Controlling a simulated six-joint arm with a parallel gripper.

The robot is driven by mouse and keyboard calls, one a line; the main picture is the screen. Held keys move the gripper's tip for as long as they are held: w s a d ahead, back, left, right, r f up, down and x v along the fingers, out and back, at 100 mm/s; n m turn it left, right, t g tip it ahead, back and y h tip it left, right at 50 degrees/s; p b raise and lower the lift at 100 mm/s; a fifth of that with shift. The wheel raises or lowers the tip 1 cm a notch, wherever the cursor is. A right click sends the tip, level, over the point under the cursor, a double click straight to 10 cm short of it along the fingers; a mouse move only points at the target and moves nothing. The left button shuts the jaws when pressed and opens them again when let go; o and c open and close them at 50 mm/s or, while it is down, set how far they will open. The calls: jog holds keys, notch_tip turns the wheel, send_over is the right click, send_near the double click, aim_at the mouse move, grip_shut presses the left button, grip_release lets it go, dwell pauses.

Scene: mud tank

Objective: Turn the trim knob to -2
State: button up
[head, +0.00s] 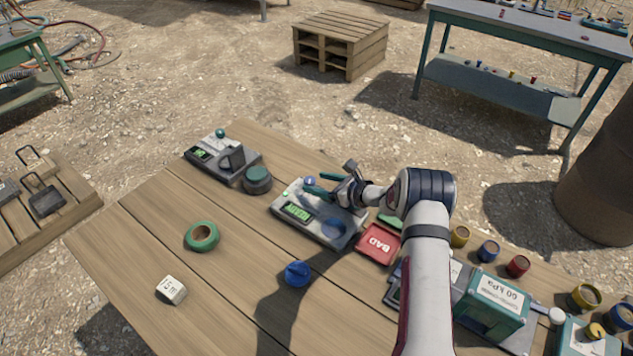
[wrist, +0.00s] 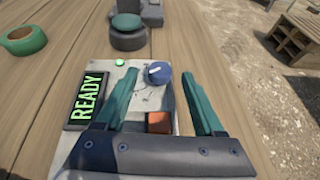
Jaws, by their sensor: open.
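The trim knob is a round blue knob (wrist: 158,76) with a white pointer line, at the far end of a grey panel (wrist: 140,97). It also shows small in the head view (head: 310,181). Its scale marks are too small to read. The panel's green display (wrist: 88,97) reads READY, and a green lamp (wrist: 120,62) is beside it. My gripper (wrist: 159,73) is open, with its teal fingertips on either side of the knob in the wrist view. I cannot tell whether they touch it. In the head view my gripper (head: 327,184) is over the panel's far end.
An orange-brown block (wrist: 159,122) shows between my fingers, partly hidden. A red BAD tray (head: 379,244) is close on the right.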

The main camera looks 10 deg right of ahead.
jog(key=shift+w+a+f, duration=0.25)
jog(key=shift+w+a, duration=0.15)
jog(key=shift+w, duration=0.05)
jog(key=shift+c, duration=0.2)
grip_shut()
jog(key=n+g+y, duration=0.3)
jog(key=shift+w+d+n, duration=0.2)
jog(key=shift+w+n, duration=0.1)
jog(key=shift+w, duration=0.1)
jog(key=shift+n+g, duration=0.4)
jog(key=shift+d+y, duration=0.1)
jog(key=shift+y, duration=0.2)
jog(key=shift+o, duration=0.2)
grip_release()
